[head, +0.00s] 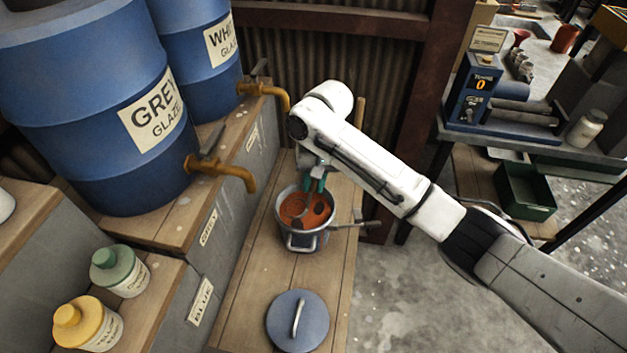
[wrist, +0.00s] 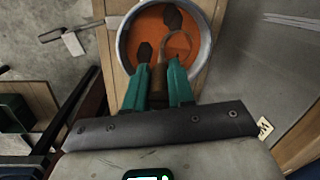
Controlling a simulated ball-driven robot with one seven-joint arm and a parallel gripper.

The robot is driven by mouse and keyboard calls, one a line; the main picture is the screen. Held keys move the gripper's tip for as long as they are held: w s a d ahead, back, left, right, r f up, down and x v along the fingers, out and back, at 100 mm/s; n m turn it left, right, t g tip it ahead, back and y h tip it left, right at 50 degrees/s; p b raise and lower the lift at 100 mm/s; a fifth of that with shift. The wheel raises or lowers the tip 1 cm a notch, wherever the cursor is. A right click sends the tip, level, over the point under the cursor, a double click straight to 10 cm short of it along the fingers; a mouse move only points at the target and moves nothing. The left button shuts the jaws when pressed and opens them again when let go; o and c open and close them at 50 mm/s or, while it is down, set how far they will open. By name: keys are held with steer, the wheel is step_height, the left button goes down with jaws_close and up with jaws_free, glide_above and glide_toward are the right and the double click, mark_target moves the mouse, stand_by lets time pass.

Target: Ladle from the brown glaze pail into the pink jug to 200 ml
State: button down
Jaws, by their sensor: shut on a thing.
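The glaze pail (head: 290,236) is a grey metal pail of orange-brown glaze (head: 293,207) on the wooden bench. It also shows in the wrist view (wrist: 122,47). My gripper (head: 317,183) points down at the pail's far side, its teal fingers over the rim. In the wrist view my gripper (wrist: 157,68) is shut on a brown handle (wrist: 158,78), apparently the ladle's. A thin ring outline (wrist: 177,36), likely the ladle's bowl, shows in the glaze; how full it is cannot be told. Dark patches lie on the glaze. I cannot make out a pink jug.
A blue-grey lid (head: 287,320) lies on the bench before the pail. A handle with a tag (head: 362,224) sticks out right of the pail. Blue drums (head: 95,75) with brass taps (head: 225,170) stand left.

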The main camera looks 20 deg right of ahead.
steer(key=shift+r+p, duration=2.2)
steer(key=shift+r, duration=2.75)
